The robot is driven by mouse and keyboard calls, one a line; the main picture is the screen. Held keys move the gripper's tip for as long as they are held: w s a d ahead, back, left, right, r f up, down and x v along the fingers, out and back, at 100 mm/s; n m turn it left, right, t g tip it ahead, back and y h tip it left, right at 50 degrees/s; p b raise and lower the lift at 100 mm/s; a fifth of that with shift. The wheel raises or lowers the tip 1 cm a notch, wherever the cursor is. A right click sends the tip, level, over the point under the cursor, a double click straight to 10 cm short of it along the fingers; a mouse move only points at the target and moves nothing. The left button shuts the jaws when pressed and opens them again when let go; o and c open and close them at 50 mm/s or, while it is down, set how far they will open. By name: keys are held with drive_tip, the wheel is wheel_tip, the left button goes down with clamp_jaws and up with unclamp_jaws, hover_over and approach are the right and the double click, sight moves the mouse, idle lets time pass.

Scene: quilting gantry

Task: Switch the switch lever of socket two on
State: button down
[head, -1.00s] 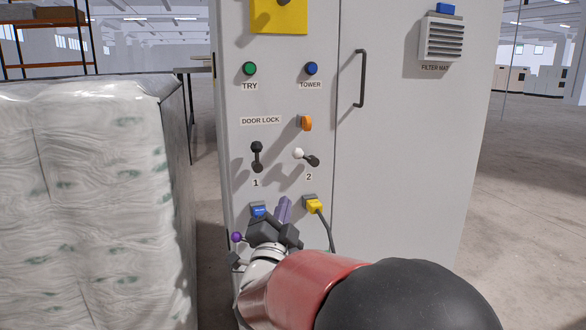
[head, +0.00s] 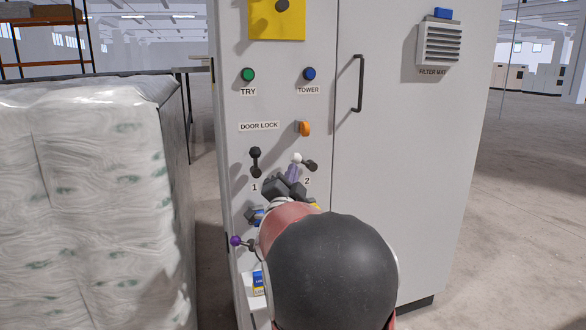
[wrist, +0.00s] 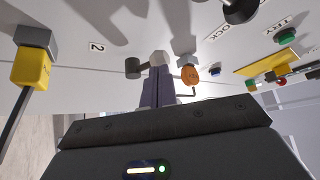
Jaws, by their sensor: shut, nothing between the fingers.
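The lever of socket two has a white knob (head: 297,158) on a short arm and a dark pivot (head: 311,166), above the label 2 (head: 307,181). The knob points to the left and slightly up from the pivot. My gripper (head: 293,171), with purple fingers, is shut and empty just below the white knob. In the wrist view, the fingertips (wrist: 155,72) are right at the white knob (wrist: 158,57), with the dark pivot (wrist: 133,68) to their left. I cannot tell whether they touch.
The black lever of socket one (head: 255,160) is close on the left. A yellow plug with a cable (wrist: 30,70) is near below. A plastic-wrapped stack (head: 90,200) stands left of the cabinet.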

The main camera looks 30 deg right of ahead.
sight(298, 155)
drive_tip(key=shift+w+d+r, duration=0.25)
drive_tip(key=shift+w+d, duration=0.15)
drive_tip(key=shift+r+m+g, duration=0.35)
drive_tip(key=shift+m+g, duration=0.15)
drive_tip(key=shift+m, duration=0.3)
drive_tip(key=shift+d+r+m+g, duration=0.2)
drive_tip(key=shift+r+m+g, duration=0.55)
drive_tip(key=shift+m, duration=0.35)
drive_tip(key=m+p, duration=0.1)
drive_tip(key=r+m+g, duration=0.1)
drive_tip(key=shift+s+d+r+m+g+y+p, duration=0.2)
drive_tip(key=shift+d+r+m+g+y+p, duration=0.1)
drive_tip(key=shift+d+m+p, duration=0.1)
drive_tip(key=m+p, duration=0.1)
drive_tip(key=d+m+g+y+p, duration=0.1)
drive_tip(key=d+r+m+y+p, duration=0.1)
drive_tip(key=p, duration=0.1)
drive_tip(key=shift+s+m+g, duration=0.25)
drive_tip(key=shift+m+g, duration=0.05)
drive_tip(key=shift+g, duration=0.05)
drive_tip(key=shift+s+a, duration=0.1)
drive_tip(key=shift+a, duration=0.05)
